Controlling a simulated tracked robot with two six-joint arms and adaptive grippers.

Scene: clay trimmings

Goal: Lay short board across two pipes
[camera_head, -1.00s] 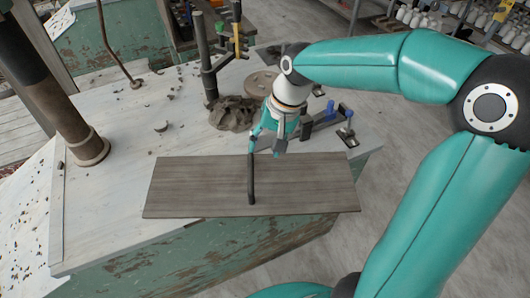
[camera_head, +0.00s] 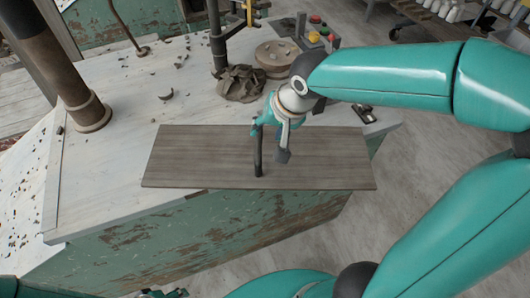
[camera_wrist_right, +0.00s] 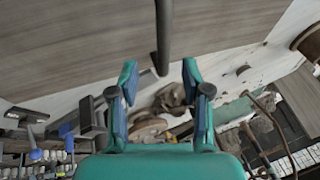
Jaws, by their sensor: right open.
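A grey-brown wooden board (camera_head: 200,160) lies flat along the near edge of the workbench, its front side about level with the edge. It also fills the upper part of the right wrist view (camera_wrist_right: 80,40). A dark rod-like bar (camera_head: 259,155) shows over the middle of the board; in the right wrist view it (camera_wrist_right: 163,35) points toward the gap between the fingers. My right gripper (camera_head: 270,143) is open and empty, above the board beside the bar. Its fingers also show in the right wrist view (camera_wrist_right: 162,95). A small part at the bottom edge may be my left gripper (camera_head: 168,293). I cannot make out two pipes under the board.
The pale workbench (camera_head: 130,110) has scattered clay bits. A clay lump (camera_head: 240,84), a round disc (camera_head: 277,57) and a dark post (camera_head: 216,35) stand behind the board. A thick column (camera_head: 85,105) rises at left. The bench top left of the board is mostly clear.

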